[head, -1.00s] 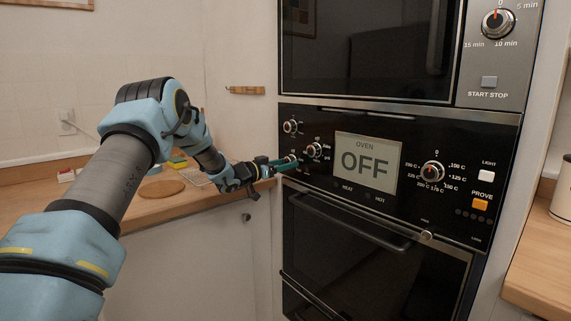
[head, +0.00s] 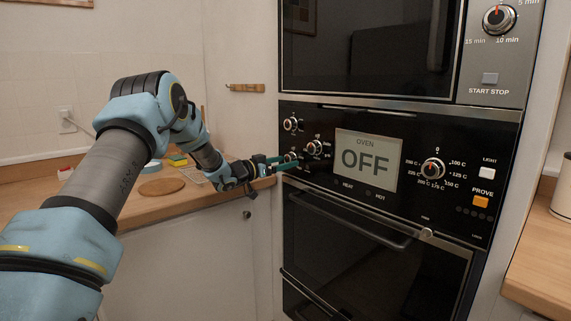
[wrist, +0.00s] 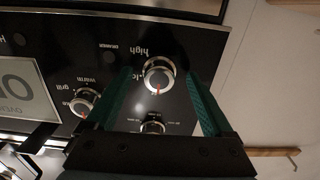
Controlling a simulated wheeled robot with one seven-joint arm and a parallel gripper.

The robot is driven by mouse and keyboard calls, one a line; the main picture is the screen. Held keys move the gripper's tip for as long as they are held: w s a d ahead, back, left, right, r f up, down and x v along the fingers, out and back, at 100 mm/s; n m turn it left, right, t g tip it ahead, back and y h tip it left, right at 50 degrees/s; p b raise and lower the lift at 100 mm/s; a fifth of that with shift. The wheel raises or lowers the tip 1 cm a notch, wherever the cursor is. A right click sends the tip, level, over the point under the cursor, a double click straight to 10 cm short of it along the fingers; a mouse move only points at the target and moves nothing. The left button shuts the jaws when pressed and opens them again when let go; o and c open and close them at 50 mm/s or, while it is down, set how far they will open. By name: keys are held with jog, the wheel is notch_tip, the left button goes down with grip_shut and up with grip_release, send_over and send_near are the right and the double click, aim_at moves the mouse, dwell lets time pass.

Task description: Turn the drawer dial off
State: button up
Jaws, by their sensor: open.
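Three dials sit at the left end of the black oven panel. The lower left dial (head: 291,157), with "high" printed beside it, shows in the wrist view (wrist: 159,75) upside down. It is silver-rimmed and its red mark points down in that view, up on the panel. I take it for the drawer dial, from a small, hard-to-read label nearby. My gripper (head: 285,161) is open at this dial, its green fingers on either side of it in the wrist view (wrist: 158,78). I cannot tell whether they touch it.
The upper left dial (head: 291,124) and a middle dial (head: 314,148) are close by. The oven display (head: 366,162) reads OFF. A temperature dial (head: 432,169) is further right. The oven door handle (head: 350,220) juts out below, and a wooden counter (head: 205,203) lies left.

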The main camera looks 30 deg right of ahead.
jog(key=s+a+b, duration=0.2)
jog(key=a, duration=0.7)
jog(key=shift+a, duration=0.3)
jog(key=w+a+n+t+y, duration=0.4)
jog(key=a+t+y, duration=0.1)
jog(key=a, duration=0.5)
jog(key=s+a+f+n+y, duration=0.1)
jog(key=a+n+y, duration=0.15)
jog(key=a, duration=0.35)
jog(key=s+a+f+n+y+p, duration=0.1)
jog(key=s+a+y, duration=0.15)
jog(key=a, duration=0.25)
jog(key=a+f+n+y, duration=0.1)
jog(key=a+n+y, duration=0.15)
jog(key=a, duration=0.35)
jog(key=s+a+f+n+g+y, duration=0.1)
jog(key=s+a+g, duration=0.1)
jog(key=s+a, duration=0.3)
jog(key=s+a+f+n+g+y, duration=0.2)
jog(key=s+a, duration=0.3)
jog(key=s, duration=0.7)
jog(key=s+a+f+n+g+y+p, duration=0.1)
jog(key=s+a+g+y, duration=0.1)
jog(key=s+a, duration=0.3)
jog(key=s, duration=0.4)
jog(key=shift+s+a+f+g, duration=0.2)
jog(key=shift+s+g, duration=0.1)
jog(key=shift+g, duration=0.1)
